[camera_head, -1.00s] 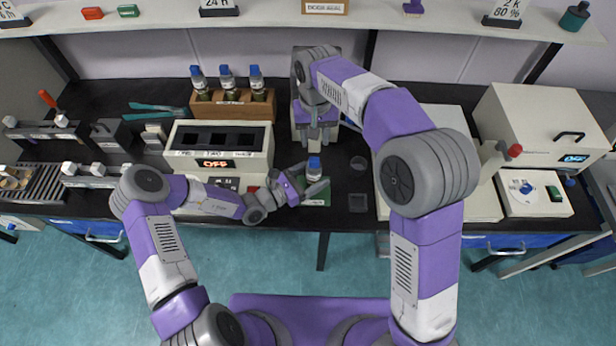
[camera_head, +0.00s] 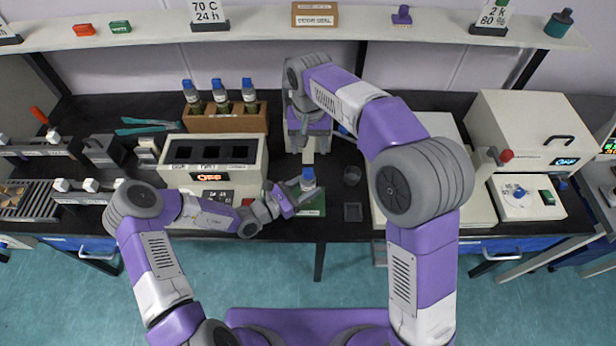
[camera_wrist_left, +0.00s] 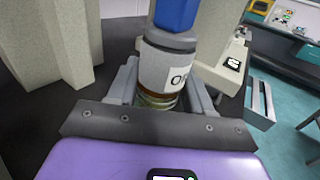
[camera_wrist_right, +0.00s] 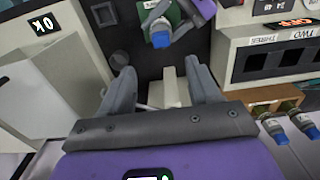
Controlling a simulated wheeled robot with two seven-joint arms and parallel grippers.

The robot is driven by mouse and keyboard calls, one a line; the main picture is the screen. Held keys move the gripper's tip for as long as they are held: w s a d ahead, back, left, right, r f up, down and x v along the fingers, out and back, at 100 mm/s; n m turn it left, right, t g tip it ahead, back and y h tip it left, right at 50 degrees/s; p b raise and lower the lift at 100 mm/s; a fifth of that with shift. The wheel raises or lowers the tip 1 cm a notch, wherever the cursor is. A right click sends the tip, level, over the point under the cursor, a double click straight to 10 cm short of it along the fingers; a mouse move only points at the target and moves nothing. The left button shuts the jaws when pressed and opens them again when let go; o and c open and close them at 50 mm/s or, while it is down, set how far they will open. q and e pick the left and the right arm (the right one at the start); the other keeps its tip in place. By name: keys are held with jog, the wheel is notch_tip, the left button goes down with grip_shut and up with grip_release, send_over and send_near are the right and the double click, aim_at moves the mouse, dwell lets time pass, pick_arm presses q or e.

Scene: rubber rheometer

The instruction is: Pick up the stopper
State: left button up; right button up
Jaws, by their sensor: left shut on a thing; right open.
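My left gripper (camera_head: 298,190) is shut around a small bottle with a white label and a blue stopper-like top (camera_head: 308,173). The bottle is upright over a green mat (camera_head: 315,207). In the left wrist view the blue top (camera_wrist_left: 176,14) stands above the label (camera_wrist_left: 168,68), clear of the fingers. My right gripper (camera_head: 308,148) is open, behind the bottle. In the right wrist view, the right fingers (camera_wrist_right: 165,82) are apart with a pale post-like part visible between them, and the bottle's blue top (camera_wrist_right: 160,38) lies beyond the fingertips, untouched.
A wooden rack (camera_head: 225,122) holds several blue-topped bottles behind a three-well heater (camera_head: 212,155). A dark cup (camera_head: 352,175) and a small dark square tray (camera_head: 352,212) are right of the bottle. A pale instrument (camera_head: 470,190) stands farther right.

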aim_at(308, 171)
notch_tip(308, 171, down, 10)
jog(key=shift+a+f, duration=0.15)
jog(key=c, duration=1.1)
